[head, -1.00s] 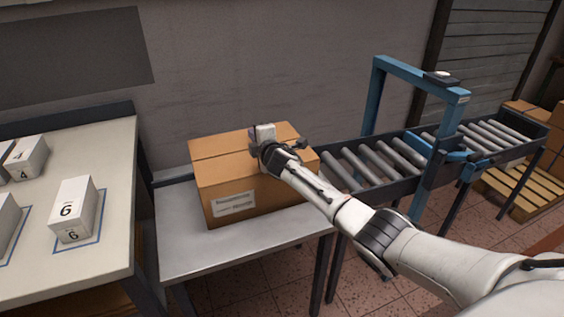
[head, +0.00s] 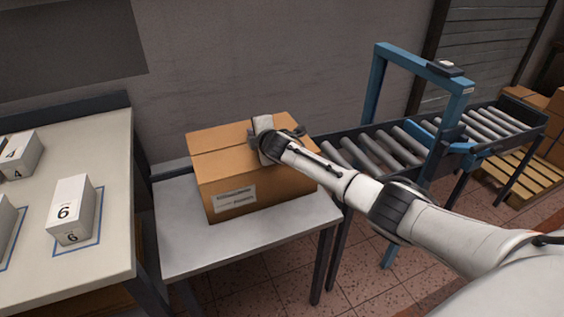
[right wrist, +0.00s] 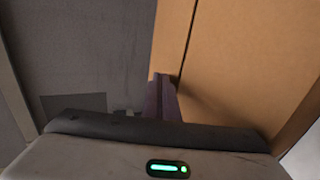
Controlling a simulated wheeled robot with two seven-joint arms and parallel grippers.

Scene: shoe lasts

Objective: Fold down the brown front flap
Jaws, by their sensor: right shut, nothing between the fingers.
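A brown cardboard box (head: 255,202) with a white label stands upright on a small grey table in the head view. Its front flap (head: 225,167) lies about flat across the near half of the top. The back half (head: 215,136) also looks flat, with a thin seam between them. My right gripper (head: 264,133) is over the top of the box, near the seam. Its shut fingers (right wrist: 163,95) show in the right wrist view beside the seam, with nothing between them. Whether they touch the cardboard I cannot tell. My left gripper is out of view.
The small grey table (head: 190,250) has bare room in front of the box. A roller conveyor (head: 385,150) with a blue frame (head: 375,85) stands at the right. A white table (head: 110,150) with numbered white boxes (head: 73,210) stands at the left.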

